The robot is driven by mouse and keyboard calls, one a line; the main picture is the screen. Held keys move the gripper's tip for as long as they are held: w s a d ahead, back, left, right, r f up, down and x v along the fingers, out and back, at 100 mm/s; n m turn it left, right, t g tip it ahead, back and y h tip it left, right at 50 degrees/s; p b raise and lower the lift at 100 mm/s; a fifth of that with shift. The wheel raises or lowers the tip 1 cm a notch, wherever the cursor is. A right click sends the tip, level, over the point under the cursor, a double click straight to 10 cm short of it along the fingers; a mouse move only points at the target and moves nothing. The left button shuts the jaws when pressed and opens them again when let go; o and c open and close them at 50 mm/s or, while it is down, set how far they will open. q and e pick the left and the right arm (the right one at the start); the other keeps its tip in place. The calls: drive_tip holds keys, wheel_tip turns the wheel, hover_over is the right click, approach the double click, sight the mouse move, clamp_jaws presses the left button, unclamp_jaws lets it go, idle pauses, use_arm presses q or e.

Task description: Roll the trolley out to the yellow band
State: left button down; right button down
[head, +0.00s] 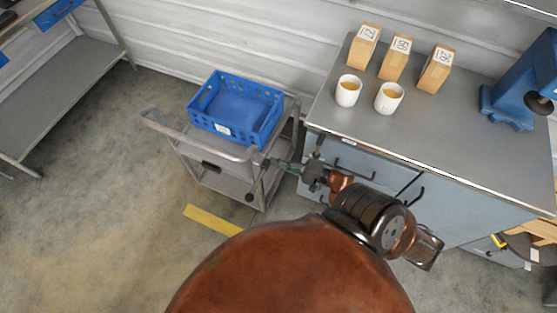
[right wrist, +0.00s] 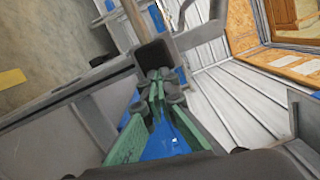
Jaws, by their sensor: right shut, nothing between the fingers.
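The grey trolley (head: 215,180) stands on the floor against the left side of the workbench, with a blue perforated crate (head: 238,108) on its top. A yellow band (head: 212,220) lies on the floor in front of the trolley; a yellow strip also shows in the right wrist view (right wrist: 12,77). My right gripper (head: 270,163) is at the trolley's near right corner, its fingers pointing left. In the right wrist view its green fingers (right wrist: 158,92) are together and empty, close to a grey bar and dark corner piece (right wrist: 153,54). Contact cannot be told. My left gripper is not in view.
The workbench (head: 440,140) on the right carries boxes (head: 398,58), two white cups (head: 348,90) and a blue machine (head: 525,85). A grey shelf rack (head: 70,90) stands at left. Floor left of the band is clear.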

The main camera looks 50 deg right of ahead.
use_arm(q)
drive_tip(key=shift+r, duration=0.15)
use_arm(e)
drive_tip(key=shift+s+a, duration=0.1)
